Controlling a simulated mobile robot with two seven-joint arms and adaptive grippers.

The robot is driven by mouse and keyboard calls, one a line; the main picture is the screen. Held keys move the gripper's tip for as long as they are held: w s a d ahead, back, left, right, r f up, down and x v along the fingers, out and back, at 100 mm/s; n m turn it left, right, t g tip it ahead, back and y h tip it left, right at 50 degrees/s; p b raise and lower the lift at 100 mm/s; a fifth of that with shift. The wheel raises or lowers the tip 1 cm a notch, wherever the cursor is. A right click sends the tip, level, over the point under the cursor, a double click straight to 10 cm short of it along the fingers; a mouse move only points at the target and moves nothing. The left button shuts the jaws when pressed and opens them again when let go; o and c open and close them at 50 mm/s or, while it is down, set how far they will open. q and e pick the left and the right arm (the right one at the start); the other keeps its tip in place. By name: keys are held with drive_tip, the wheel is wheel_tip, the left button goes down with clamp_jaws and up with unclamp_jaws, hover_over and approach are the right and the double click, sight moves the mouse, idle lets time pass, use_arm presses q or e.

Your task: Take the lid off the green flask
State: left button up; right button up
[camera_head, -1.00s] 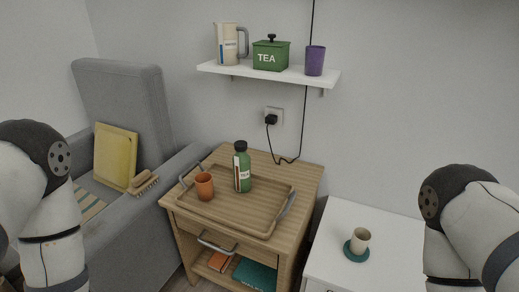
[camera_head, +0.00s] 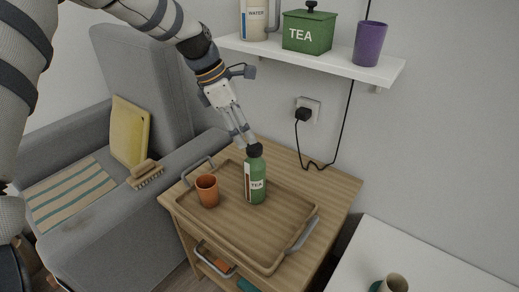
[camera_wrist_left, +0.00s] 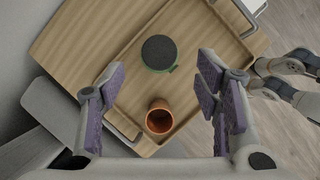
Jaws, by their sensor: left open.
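The green flask (camera_head: 256,184) stands upright on the wooden tray, with a white label reading TEA. Its dark lid (camera_head: 254,150) is on top. In the left wrist view the lid (camera_wrist_left: 158,52) shows from above as a black disc with a green rim. I cannot tell whether a finger touches the lid.
An orange cup (camera_head: 208,190) stands on the tray (camera_head: 240,236) left of the flask; it also shows in the left wrist view (camera_wrist_left: 159,117). The shelf (camera_head: 330,64) above holds a green tea tin (camera_head: 307,32), a purple cup (camera_head: 369,43) and a water jug (camera_head: 254,20). A grey armchair (camera_head: 140,80) is at left.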

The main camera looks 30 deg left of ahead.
sight(254, 146)
use_arm(q)
drive_tip(key=x, duration=0.5)
drive_tip(key=shift+d+f+b, duration=0.1)
drive_tip(key=shift+f+b, duration=0.05)
drive_tip(key=shift+b, duration=0.25)
drive_tip(key=shift+w+f, duration=0.1)
drive_tip(key=shift+w, duration=0.05)
drive_tip(key=c, duration=0.9)
